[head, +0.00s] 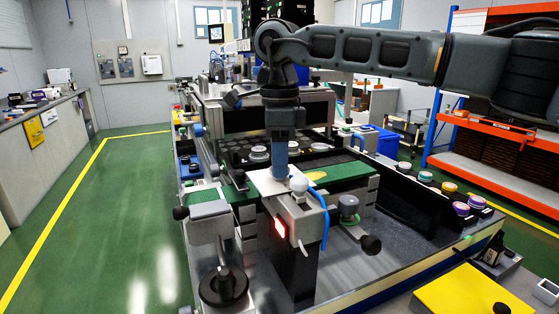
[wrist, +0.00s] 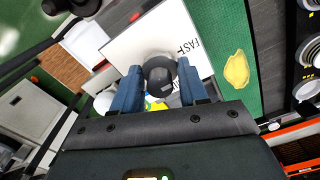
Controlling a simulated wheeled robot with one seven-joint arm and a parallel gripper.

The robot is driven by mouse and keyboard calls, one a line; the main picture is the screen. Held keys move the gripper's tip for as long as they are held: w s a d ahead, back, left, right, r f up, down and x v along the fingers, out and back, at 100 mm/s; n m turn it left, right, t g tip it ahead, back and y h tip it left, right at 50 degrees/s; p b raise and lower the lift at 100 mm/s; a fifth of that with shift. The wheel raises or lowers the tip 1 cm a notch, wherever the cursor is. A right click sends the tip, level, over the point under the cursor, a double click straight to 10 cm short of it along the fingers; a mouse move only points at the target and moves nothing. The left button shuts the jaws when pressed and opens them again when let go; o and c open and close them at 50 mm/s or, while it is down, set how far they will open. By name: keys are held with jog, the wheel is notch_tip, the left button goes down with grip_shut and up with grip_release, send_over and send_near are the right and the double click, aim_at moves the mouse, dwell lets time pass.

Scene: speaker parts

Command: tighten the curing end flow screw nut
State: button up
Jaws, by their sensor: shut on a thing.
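A dark grey round part (wrist: 160,72), which looks like the flow screw nut, sits between my gripper's two blue fingers in the wrist view. My gripper (wrist: 156,88) is shut on it, with a finger on each side. In the head view my gripper (head: 280,172) points straight down at a white plate (head: 262,184), and its fingers hide the nut. The plate also shows in the wrist view (wrist: 125,52), with black lettering partly covered by a finger. I cannot tell how far the nut is turned.
A white ball-shaped knob (head: 298,184) stands close to the right of my gripper, with a blue tube (head: 322,215) beside it. A green strip (head: 345,170) with a yellow patch runs behind. A red-lit box (head: 280,227) is in front. Several round parts (head: 425,177) lie at right.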

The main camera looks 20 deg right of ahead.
jog(key=m+b, duration=0.1)
jog(key=m, duration=0.6)
jog(key=m+b, duration=0.1)
jog(key=m, duration=0.5)
jog(key=shift+r, duration=0.1)
jog(key=shift+m, duration=0.4)
jog(key=o, duration=0.8)
jog(key=shift+o, duration=1.3)
jog(key=shift+r+b, duration=0.4)
jog(key=shift+r, duration=3.45)
